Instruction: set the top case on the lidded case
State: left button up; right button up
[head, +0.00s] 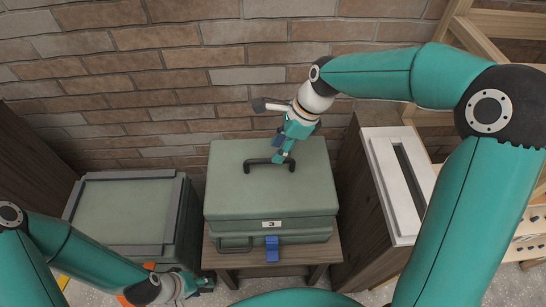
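The top case (235,190) is a green box with a black bar handle (258,166) on its top and a small label on its front. The lidded case (125,212), green with a dark raised rim, stands lower at the left. My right gripper (284,159) points down at the right part of the handle and overlaps it. Whether its fingers are closed around the bar is too small to tell. My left gripper (203,284) is low, by the front right of the lidded case; its fingers are unclear.
A wooden cabinet with a white slotted top (385,150) stands close on the right. A brick wall (180,95) closes off the back. A narrow gap separates the two cases.

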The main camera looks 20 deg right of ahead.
jog(key=shift+v, duration=2.6)
